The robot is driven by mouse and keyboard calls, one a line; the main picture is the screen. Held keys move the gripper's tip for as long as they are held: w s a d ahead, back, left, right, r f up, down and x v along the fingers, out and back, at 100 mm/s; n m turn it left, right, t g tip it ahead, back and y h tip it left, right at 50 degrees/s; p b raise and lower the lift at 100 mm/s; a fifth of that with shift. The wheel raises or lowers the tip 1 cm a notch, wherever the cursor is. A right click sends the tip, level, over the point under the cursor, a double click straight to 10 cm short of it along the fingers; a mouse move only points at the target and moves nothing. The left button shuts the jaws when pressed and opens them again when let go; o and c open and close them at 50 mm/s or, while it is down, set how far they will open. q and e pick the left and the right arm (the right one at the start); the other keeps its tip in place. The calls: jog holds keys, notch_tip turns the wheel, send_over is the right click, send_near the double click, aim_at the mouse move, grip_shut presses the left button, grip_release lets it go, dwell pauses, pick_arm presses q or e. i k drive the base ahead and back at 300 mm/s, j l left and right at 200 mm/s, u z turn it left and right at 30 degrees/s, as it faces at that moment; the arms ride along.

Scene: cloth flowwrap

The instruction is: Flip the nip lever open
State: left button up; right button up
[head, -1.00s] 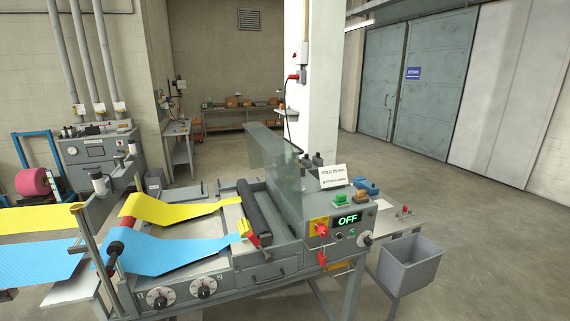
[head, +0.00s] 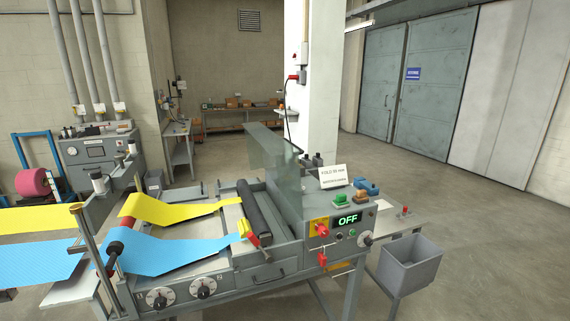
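The nip lever looks to be the short red-handled lever (head: 252,240) at the near end of the dark nip roller (head: 259,210) on the grey wrapping machine (head: 262,270). It is small here, and I cannot tell for sure whether it stands open or shut. A yellow piece (head: 243,228) sits beside it. The yellow web (head: 180,208) and the blue web (head: 170,256) run over the bed towards the roller. The tilted clear guard (head: 272,150) stands up behind the roller. Neither of my grippers is in view.
The control panel (head: 347,219) reads OFF, with a red-and-yellow switch (head: 319,227) beside it. A grey bin (head: 410,262) stands at the right. Uprights and spools rise at the left end. The floor to the right is clear.

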aim_at(269, 258)
jog(key=i+l+u, duration=0.2)
jog(key=l+u, duration=0.2)
jog(key=l, duration=0.55)
jog(key=l+u, duration=0.4)
jog(key=l, duration=0.55)
jog(key=l+u, duration=0.35)
jog(key=l, duration=0.65)
jog(key=i+j+u, duration=0.2)
jog(key=i+j, duration=0.3)
